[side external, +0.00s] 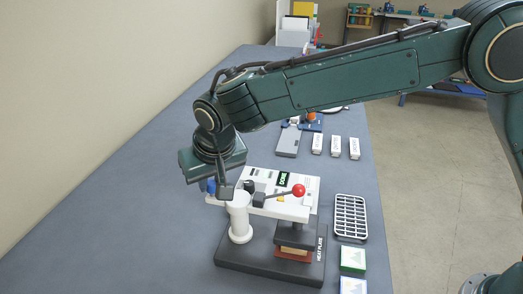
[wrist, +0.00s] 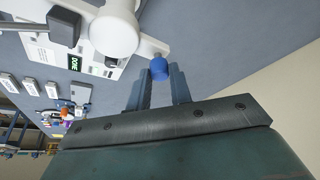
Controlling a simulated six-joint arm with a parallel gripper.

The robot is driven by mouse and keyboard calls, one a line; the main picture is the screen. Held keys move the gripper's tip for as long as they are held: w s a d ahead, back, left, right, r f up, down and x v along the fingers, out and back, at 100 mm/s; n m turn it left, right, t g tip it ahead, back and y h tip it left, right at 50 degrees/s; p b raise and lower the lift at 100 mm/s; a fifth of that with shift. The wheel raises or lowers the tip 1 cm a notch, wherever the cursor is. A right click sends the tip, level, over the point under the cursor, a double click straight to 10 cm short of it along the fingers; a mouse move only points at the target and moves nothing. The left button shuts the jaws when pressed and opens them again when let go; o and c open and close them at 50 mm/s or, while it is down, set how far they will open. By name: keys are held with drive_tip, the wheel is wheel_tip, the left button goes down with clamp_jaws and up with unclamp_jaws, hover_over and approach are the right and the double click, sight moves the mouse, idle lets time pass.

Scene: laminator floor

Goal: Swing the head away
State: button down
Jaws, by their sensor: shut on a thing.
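The heat press stands on the grey table. Its white head (side external: 270,204) carries a small display (side external: 283,178) that reads DONE and a lever with a red ball (side external: 298,190). The head sits on a white post (side external: 240,218) above the dark base (side external: 250,262). A brown and orange layer (side external: 294,252) lies under the head's dark block (side external: 296,234). A blue knob (wrist: 159,69) is at the head's end. My gripper (wrist: 160,82) is shut on this knob, one finger on each side. In the side view my gripper (side external: 218,188) partly hides the knob.
Several white labelled packs (side external: 335,146) and a grey device (side external: 289,143) lie behind. A wall runs along the left; table left of the press is clear.

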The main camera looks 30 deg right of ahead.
drive_tip(key=m, duration=0.1)
drive_tip(key=w+d+m+h, duration=0.1)
drive_tip(key=m, duration=0.1)
drive_tip(key=shift+w+d+m+g+h, duration=0.15)
drive_tip(key=shift+d+m+g+h, duration=0.4)
drive_tip(key=shift+m, duration=0.9)
drive_tip(key=shift+w+d+m+g+h, duration=0.15)
drive_tip(key=shift+d+m+h, duration=0.4)
drive_tip(key=shift+m, duration=0.95)
drive_tip(key=shift+w+d+m+g+h, duration=0.1)
drive_tip(key=shift+d+m+g+h, duration=0.25)
drive_tip(key=shift+d+m, duration=0.8)
drive_tip(key=shift+s+d+m+g, duration=0.15)
drive_tip(key=shift+m+g, duration=0.1)
drive_tip(key=shift+m, duration=0.95)
drive_tip(key=c, duration=1.3)
unclamp_jaws()
drive_tip(key=shift+o, duration=0.2)
